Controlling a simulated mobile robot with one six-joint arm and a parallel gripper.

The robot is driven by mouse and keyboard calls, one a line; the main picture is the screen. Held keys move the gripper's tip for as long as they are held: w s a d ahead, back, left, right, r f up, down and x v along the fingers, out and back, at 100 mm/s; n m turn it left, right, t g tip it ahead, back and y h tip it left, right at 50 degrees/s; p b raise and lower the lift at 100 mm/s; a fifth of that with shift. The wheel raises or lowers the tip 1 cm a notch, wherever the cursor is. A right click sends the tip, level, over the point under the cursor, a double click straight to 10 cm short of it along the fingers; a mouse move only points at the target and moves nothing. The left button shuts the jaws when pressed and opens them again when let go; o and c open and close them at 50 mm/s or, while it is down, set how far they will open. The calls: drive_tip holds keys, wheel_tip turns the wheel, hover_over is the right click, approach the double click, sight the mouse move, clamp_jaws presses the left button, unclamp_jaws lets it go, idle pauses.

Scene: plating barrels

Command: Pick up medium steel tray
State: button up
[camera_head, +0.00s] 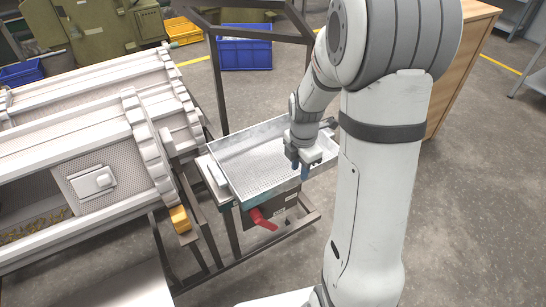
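The steel tray (247,168) is a shallow rectangular metal pan with a perforated floor and raised walls. It rests on a small stand beside the barrels, near the middle of the view. My gripper (299,170) points down at the tray's right front side, close to the near rim. My wrist hides part of the tray's far right corner.
White plating barrels (95,140) with a toothed wheel stand close on the left. A dark metal frame (219,85) rises behind the tray. A blue crate (245,53) and a yellow crate (183,31) are behind.

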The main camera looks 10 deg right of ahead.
sight(298, 175)
drive_tip(key=f, duration=0.2)
drive_tip(key=f+b, duration=0.1)
drive_tip(key=f, duration=0.2)
drive_tip(key=shift+w+a, duration=0.1)
drive_tip(key=shift+a, duration=0.1)
drive_tip(key=shift+r, duration=0.1)
clamp_jaws()
idle(1.1)
